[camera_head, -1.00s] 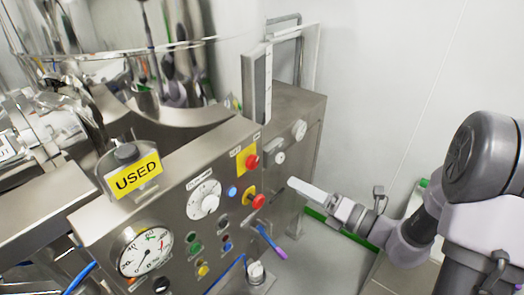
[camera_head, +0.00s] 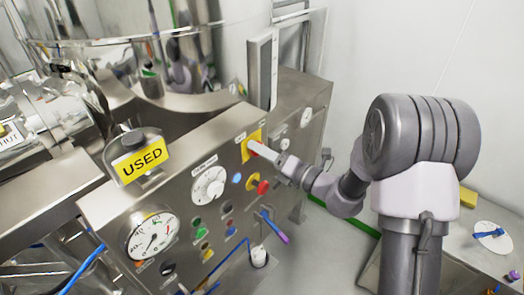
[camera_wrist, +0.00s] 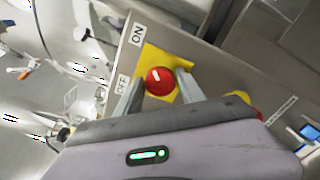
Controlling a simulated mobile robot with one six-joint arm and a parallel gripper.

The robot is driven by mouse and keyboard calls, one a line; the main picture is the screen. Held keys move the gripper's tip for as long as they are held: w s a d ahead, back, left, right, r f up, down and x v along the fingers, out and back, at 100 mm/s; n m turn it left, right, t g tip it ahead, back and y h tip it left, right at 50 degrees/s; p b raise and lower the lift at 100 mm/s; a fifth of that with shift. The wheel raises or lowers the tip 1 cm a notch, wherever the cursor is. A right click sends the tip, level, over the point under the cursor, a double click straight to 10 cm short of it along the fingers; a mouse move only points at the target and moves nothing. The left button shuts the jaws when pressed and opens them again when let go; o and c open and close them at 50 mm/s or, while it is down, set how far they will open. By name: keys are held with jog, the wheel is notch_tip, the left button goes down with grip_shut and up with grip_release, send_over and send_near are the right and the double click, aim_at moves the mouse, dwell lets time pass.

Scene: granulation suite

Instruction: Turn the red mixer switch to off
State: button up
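The red mixer switch (camera_wrist: 159,81) is a round red knob with a white mark, on a yellow plate (camera_wrist: 163,57) with ON and OFF labels beside it in the wrist view. My gripper (camera_wrist: 163,88) has its two fingers apart, one on each side of the knob; whether they touch it I cannot tell. In the head view my gripper (camera_head: 257,147) reaches to the yellow plate (camera_head: 249,143) at the panel's upper right and hides most of the red knob.
A second red knob (camera_head: 263,187) on yellow sits just below my gripper. The steel panel also holds a white dial (camera_head: 209,186), a gauge (camera_head: 152,237), several small buttons and a blue-purple lever (camera_head: 274,229). A yellow USED sign (camera_head: 141,160) stands at left.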

grip_shut()
jog(key=n+b, duration=1.7)
jog(key=b, duration=0.3)
jog(key=shift+n, duration=0.4)
jog(key=shift+b, duration=0.4)
jog(key=shift+o, duration=2.3)
grip_release()
